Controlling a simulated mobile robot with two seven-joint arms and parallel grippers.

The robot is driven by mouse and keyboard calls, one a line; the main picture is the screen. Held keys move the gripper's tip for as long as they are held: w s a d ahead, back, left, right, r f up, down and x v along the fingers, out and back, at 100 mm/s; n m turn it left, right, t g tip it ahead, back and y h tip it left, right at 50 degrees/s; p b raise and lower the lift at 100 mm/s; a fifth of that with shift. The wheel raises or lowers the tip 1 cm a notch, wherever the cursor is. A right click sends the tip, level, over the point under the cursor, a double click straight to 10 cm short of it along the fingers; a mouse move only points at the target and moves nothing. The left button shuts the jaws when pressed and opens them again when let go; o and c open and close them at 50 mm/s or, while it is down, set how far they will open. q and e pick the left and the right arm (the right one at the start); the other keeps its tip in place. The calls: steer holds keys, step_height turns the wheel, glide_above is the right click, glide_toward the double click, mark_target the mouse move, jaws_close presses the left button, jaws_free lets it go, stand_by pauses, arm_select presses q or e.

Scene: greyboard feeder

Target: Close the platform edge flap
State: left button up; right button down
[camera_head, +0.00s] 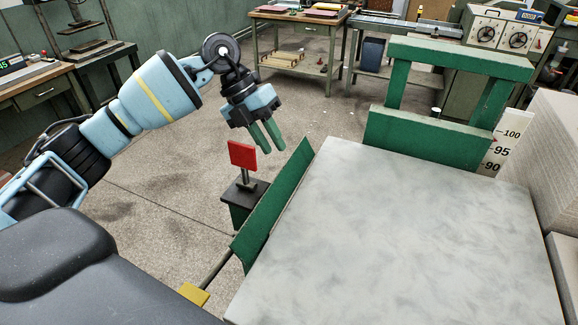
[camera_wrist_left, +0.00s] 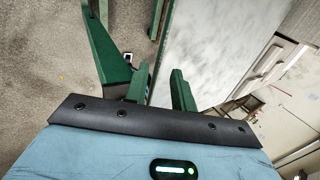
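The platform (camera_head: 400,235) has a pale, mottled grey top. A long green flap (camera_head: 275,203) runs along its left edge, slanting out from the top; its exact angle is hard to tell. My left gripper (camera_head: 270,145) points down with two green fingers, just outside the flap's far end and apart from it. The fingers are spread with nothing between them. My right gripper is out of view.
A red plate (camera_head: 243,156) on a short post stands outside the flap, below the left gripper. A yellow piece (camera_head: 194,294) sits near the flap's near end. A green frame (camera_head: 430,138) rises at the platform's back. A greyboard stack (camera_head: 555,165) is at the right.

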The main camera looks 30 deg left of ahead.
mark_target(286, 166)
arm_select(q)
steer(key=x, duration=0.7)
steer(key=shift+d+f, duration=0.1)
steer(key=shift+d, duration=0.05)
steer(key=shift+c, duration=0.4)
jaws_close()
